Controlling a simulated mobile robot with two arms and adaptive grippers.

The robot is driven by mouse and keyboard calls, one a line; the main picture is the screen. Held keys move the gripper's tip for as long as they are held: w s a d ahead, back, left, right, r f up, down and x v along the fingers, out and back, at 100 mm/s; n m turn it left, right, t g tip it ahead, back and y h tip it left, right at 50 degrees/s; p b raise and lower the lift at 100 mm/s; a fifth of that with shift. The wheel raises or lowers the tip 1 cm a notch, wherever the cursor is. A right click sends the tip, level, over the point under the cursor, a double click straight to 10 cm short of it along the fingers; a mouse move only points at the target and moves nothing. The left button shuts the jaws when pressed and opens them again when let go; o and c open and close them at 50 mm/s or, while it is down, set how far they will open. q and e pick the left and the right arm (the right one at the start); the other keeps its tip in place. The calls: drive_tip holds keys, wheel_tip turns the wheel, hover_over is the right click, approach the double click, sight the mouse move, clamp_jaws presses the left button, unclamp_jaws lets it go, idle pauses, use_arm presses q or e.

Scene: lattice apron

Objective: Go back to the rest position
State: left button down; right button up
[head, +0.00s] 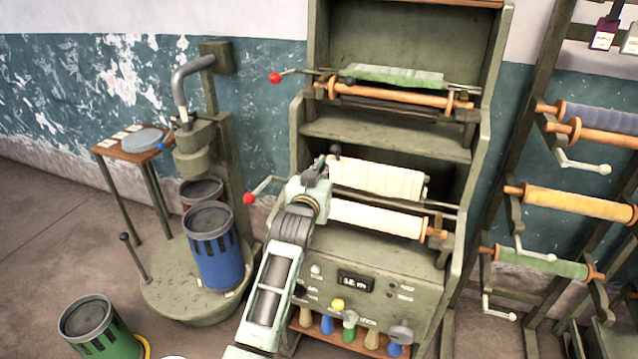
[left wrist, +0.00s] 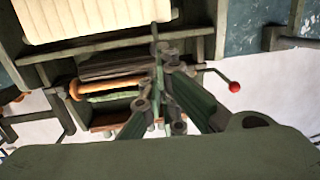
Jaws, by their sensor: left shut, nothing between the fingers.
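My left gripper (head: 332,152) is shut and empty. In the head view it is in front of the green machine (head: 385,127), at the left end of the upper cream roll (head: 378,180). A second cream roll (head: 378,217) lies just below it. In the left wrist view the closed fingers of the left gripper (left wrist: 156,40) point up toward the machine, with a cream roll (left wrist: 90,15) beyond them at upper left. I cannot tell whether the fingers touch anything. My right gripper is in neither view.
Red-knobbed cranks (head: 249,197) (head: 275,77) stick out at the machine's left. A blue bucket (head: 214,255) stands on a round base, and a green bucket (head: 95,335) is on the floor. A rack of coloured rolls (head: 580,202) stands right. Floor at far left is clear.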

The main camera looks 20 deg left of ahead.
use_arm(q)
drive_tip(key=s+d+f+m+g+h, duration=0.15)
drive_tip(key=s+f, duration=0.35)
drive_tip(key=f, duration=0.7)
drive_tip(key=s+d+f+g+b, duration=0.1)
drive_tip(key=s+f+g, duration=0.3)
drive_tip(key=f, duration=0.8)
drive_tip(key=s+d+f+m+g, duration=0.1)
drive_tip(key=s+f, duration=0.5)
drive_tip(key=f, duration=0.6)
drive_tip(key=s+f+g, duration=0.4)
drive_tip(key=s+f, duration=1.4)
drive_tip(key=s+a+f+g, duration=0.1)
drive_tip(key=s+f, duration=0.3)
drive_tip(key=s, duration=0.7)
drive_tip(key=s+a+f+g, duration=0.2)
drive_tip(key=s+f, duration=0.2)
drive_tip(key=s, duration=0.7)
drive_tip(key=s+a+f+g, duration=0.1)
drive_tip(key=s+f, duration=0.4)
drive_tip(key=s, duration=0.7)
drive_tip(key=shift+a+m+g+b, duration=0.25)
drive_tip(key=shift+m+g+b, duration=0.1)
drive_tip(key=shift+g, duration=0.4)
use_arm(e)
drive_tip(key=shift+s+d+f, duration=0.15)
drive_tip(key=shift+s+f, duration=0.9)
